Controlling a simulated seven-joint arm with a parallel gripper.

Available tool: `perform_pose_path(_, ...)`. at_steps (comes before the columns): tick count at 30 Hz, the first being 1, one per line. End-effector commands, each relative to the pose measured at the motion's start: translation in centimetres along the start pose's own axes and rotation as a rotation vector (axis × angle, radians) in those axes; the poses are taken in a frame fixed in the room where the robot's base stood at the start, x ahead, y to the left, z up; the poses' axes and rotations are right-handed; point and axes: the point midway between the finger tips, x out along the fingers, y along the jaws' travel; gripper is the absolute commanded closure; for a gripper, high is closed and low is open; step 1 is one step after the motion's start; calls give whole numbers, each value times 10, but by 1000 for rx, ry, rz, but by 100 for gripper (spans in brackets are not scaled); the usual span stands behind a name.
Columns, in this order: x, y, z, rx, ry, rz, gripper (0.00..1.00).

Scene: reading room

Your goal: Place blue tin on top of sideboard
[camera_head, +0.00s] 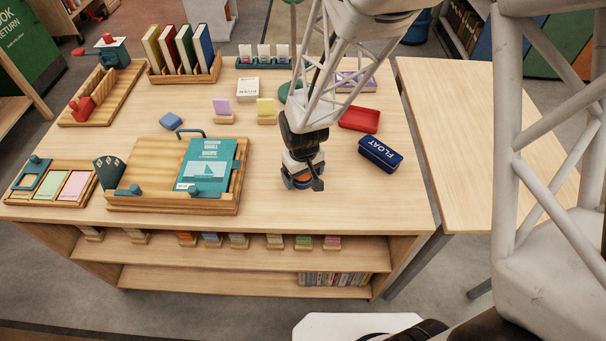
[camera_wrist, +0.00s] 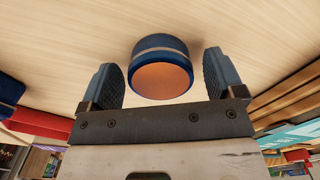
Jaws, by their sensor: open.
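A short round blue tin with a pale band and an orange-brown end shows in the wrist view (camera_wrist: 160,70). It stands on the wooden desk (camera_head: 262,200), near its front edge. My gripper (camera_head: 303,178) is open above it, with one finger on each side of the tin. In the wrist view gaps show between the fingers and the tin. In the head view my gripper mostly hides the tin. A bare wooden top (camera_head: 455,125), possibly the sideboard, stands just right of the desk.
A dark blue FLOAT box (camera_head: 380,154) and a red tray (camera_head: 358,119) lie right of my gripper. A wooden stand with a teal book (camera_head: 208,166) is on the left. Book racks and card holders stand farther back. The bare top at right is clear.

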Motion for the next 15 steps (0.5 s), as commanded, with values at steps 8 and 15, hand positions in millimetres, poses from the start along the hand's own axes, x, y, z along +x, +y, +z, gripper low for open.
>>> perform_pose_path(8, -24, 0, -1, 0, 3, 1, 12)
perform_pose_path(15, -60, 0, -1, 0, 4, 1, 12)
